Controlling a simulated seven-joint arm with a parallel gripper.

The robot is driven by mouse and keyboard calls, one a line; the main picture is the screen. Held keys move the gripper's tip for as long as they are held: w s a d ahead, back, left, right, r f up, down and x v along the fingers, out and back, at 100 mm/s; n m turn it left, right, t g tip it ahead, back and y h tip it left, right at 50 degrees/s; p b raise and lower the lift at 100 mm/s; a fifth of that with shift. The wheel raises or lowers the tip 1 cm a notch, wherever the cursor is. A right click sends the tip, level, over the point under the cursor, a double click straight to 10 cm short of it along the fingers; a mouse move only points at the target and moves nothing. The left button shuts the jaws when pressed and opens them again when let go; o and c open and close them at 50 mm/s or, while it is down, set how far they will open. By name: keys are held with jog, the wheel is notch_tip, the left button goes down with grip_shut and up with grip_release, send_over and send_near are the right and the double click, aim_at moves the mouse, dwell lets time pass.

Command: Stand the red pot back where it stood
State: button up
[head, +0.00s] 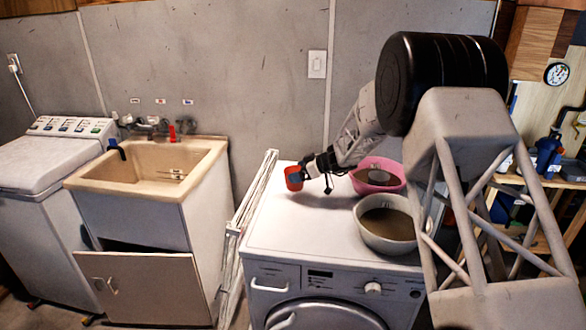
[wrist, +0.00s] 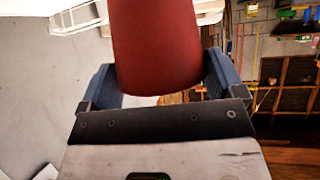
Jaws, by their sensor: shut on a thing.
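The red pot (head: 293,178) is at the back left of the white washing machine's top in the head view. My gripper (head: 301,176) is shut on it from the right. In the wrist view the red pot (wrist: 155,45) fills the upper middle, between the two blue fingers of my gripper (wrist: 160,80).
On the washing machine (head: 300,222) stand a pink bowl (head: 398,180) and a pale bowl (head: 365,237), right of the pot. A folded white drying rack (head: 248,210) leans at the machine's left side. A sink (head: 150,185) stands further left. The machine top's front left is clear.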

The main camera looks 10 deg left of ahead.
jog(key=w+a+f, duration=0.1)
jog(key=w+a, duration=0.3)
jog(key=w, duration=0.7)
jog(key=shift+w, duration=0.3)
jog(key=shift+f, duration=0.1)
jog(key=shift+f, duration=0.1)
jog(key=shift+f, duration=1.65)
jog(key=shift+f, duration=0.1)
jog(key=o, duration=0.7)
jog(key=shift+c, duration=0.2)
